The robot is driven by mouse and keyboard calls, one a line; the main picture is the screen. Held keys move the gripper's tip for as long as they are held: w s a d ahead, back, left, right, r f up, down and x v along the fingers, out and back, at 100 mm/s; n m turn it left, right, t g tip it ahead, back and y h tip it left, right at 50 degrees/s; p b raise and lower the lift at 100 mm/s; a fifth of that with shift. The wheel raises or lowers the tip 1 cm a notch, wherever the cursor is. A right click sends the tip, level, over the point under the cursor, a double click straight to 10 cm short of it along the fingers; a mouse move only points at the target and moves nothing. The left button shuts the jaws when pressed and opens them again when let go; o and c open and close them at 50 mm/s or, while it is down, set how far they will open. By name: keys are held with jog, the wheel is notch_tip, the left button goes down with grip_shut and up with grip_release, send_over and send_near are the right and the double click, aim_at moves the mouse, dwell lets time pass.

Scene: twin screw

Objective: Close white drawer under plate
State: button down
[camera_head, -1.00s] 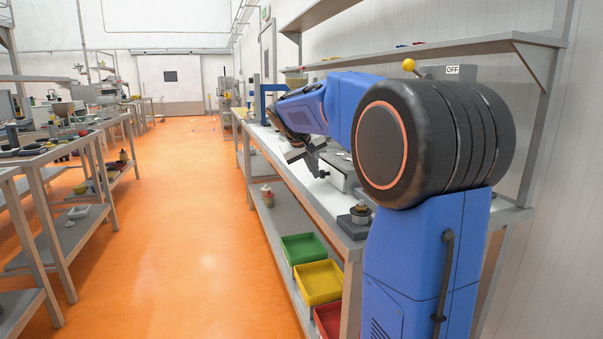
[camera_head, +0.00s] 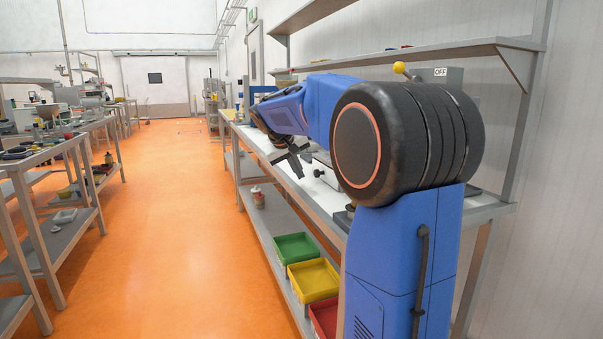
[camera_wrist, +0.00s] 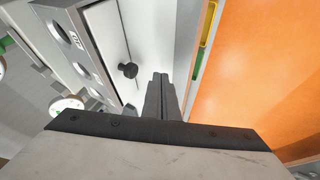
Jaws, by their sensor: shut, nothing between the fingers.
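In the wrist view, the white drawer (camera_wrist: 104,32) shows beside the edge of the grey plate with round holes (camera_wrist: 66,35). It appears to stand out from under the plate. A black knob (camera_wrist: 127,70) sticks out from its front. My gripper (camera_wrist: 161,78) is shut and empty, over the bench top to the right of the knob and apart from it. In the head view my gripper (camera_head: 302,165) hangs low over the bench, left of the knob (camera_head: 318,172). My arm hides much of the plate and drawer there.
The white bench top (camera_wrist: 152,25) is bare beside the knob. Green (camera_head: 296,248), yellow (camera_head: 314,280) and red (camera_head: 324,318) bins sit on the lower shelf. The orange aisle (camera_head: 170,230) is open on the left. A wall shelf (camera_head: 420,55) runs above the arm.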

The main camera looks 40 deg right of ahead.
jog(key=v, duration=0.9)
jog(key=shift+r, duration=0.35)
jog(key=shift+s+a, duration=0.1)
jog(key=shift+s, duration=0.05)
